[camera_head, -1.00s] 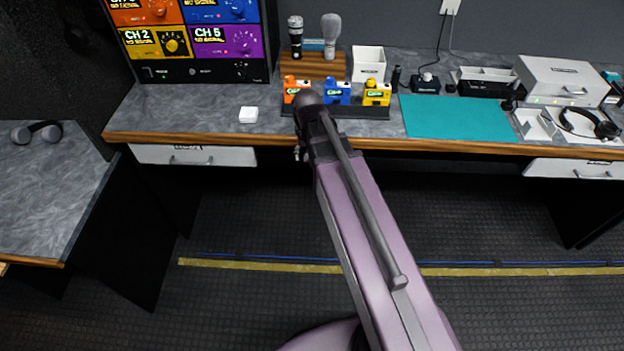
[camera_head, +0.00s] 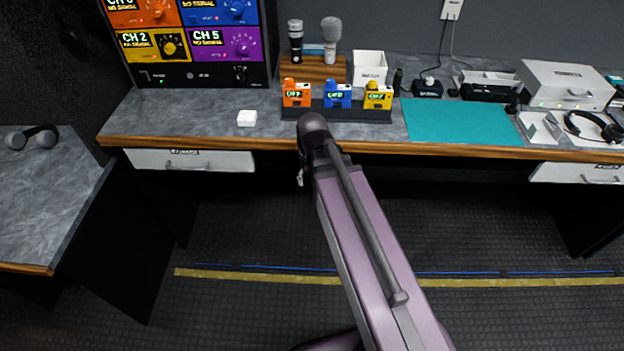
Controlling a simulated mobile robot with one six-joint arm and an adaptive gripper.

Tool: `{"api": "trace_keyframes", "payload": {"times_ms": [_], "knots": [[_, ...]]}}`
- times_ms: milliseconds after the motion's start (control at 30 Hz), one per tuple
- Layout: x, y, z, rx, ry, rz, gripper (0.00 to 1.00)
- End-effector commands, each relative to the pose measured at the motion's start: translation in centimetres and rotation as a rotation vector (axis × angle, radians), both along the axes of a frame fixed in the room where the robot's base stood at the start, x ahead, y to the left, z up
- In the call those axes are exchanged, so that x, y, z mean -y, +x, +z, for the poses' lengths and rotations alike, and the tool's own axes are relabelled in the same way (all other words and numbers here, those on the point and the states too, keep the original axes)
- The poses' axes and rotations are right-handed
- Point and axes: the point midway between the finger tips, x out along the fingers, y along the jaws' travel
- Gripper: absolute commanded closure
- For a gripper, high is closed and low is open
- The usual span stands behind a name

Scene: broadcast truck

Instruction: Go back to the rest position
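My arm reaches up from the bottom of the head view, with its purple link and dark joint in front of the desk edge. My gripper (camera_head: 301,176) is mostly hidden behind the dark joint. Only a small part shows at the joint's left, just below the desk's front edge. I cannot tell whether it is open or shut, or whether it holds anything.
The desk (camera_head: 190,115) holds a dark rack with orange (camera_head: 297,93), blue (camera_head: 337,95) and yellow (camera_head: 377,96) packs, just beyond my arm. A white block (camera_head: 247,118), teal mat (camera_head: 460,120) and channel panel (camera_head: 195,73) are also there. Drawers (camera_head: 190,160) hang below. Floor space is open in front.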

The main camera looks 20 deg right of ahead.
Motion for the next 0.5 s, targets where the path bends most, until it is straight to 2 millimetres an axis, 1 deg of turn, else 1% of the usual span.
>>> {"api": "trace_keyframes", "payload": {"times_ms": [133,267,367,500], "knots": [[0.0,0.0,0.1,0.000,0.000,0.000,0.28],[0.0,-0.2,0.8,0.000,0.000,0.004,0.28],[0.0,-0.6,1.8,0.000,0.000,0.012,0.28],[0.0,-1.2,3.9,0.000,0.000,0.031,0.28]]}}
